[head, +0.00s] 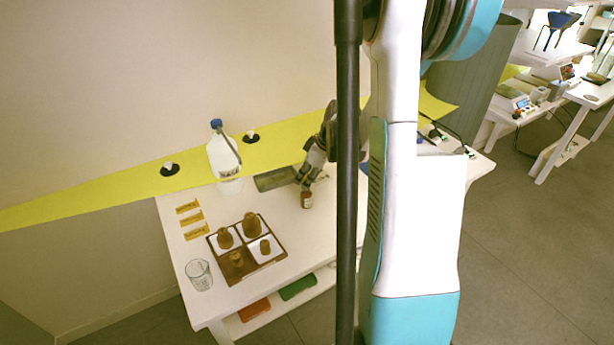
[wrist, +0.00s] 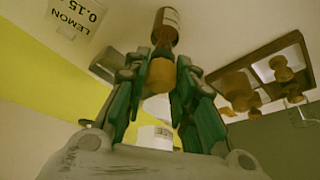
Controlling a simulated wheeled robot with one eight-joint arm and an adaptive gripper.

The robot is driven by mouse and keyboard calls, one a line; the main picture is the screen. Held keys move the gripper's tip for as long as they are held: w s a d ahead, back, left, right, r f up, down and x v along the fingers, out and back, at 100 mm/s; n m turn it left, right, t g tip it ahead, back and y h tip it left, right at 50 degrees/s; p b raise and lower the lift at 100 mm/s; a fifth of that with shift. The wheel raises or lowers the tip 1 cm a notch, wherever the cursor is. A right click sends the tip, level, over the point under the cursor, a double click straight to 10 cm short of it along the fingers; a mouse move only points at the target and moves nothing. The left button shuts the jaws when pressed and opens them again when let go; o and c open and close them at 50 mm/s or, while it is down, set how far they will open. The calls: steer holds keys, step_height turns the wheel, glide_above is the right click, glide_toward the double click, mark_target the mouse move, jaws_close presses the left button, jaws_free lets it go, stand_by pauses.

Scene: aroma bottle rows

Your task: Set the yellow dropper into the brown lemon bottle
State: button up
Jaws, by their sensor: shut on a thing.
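My gripper (wrist: 160,80) is shut on the yellow dropper (wrist: 160,72), whose yellow top sits between the fingertips in the wrist view. The brown bottle (wrist: 168,22), with a pale label, is just beyond the dropper and lined up with it. Their ends meet or overlap in this view, and I cannot tell how far the dropper is in the neck. In the head view the brown bottle (head: 306,201) stands upright on the white table, directly below my gripper (head: 304,184). The dropper is hidden there. A label reading LEMON 0.15 (wrist: 76,16) shows in the wrist view.
A brown compartment tray (head: 238,277) holding several brown pieces is left of the bottle. A glass beaker (head: 199,275), orange cards (head: 194,231) and a white jug (head: 224,160) stand around it. A dark grey-green object (head: 274,180) lies behind the bottle.

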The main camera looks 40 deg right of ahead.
steer(key=shift+f, duration=0.4)
steer(key=o, duration=0.7)
steer(key=shift+r+p, duration=2.2)
steer(key=shift+r, duration=1.35)
